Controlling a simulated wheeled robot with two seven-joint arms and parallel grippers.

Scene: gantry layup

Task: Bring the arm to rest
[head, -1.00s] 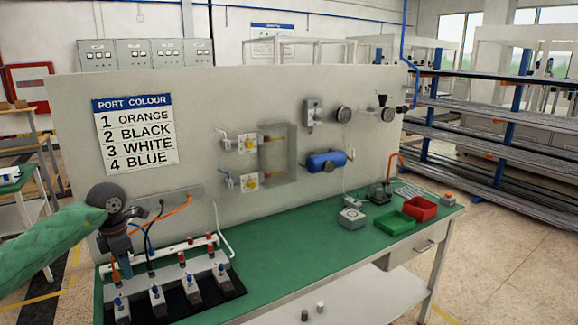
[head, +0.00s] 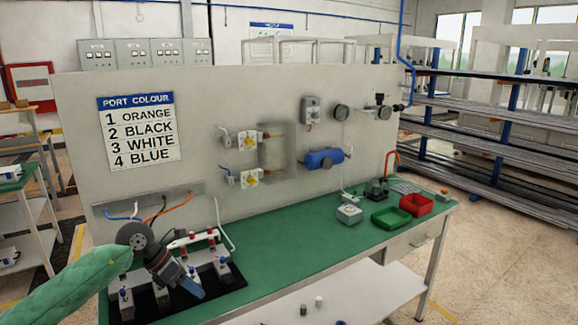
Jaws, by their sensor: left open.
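My left gripper (head: 192,287) is at the end of the green-sleeved arm at the lower left. It is open, tilted down to the right, and in front of the row of grey valve blocks (head: 223,267) on the black mat. It hides part of the row. I cannot tell whether it touches a block. No held object shows in it. My right gripper is not in view.
An orange hose (head: 178,205) and other hoses hang from the panel (head: 75,120) behind my gripper. A port colour sign (head: 138,132) is above. The green bench top (head: 290,240) is clear in the middle. Green (head: 391,217) and red (head: 416,204) trays stand at right.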

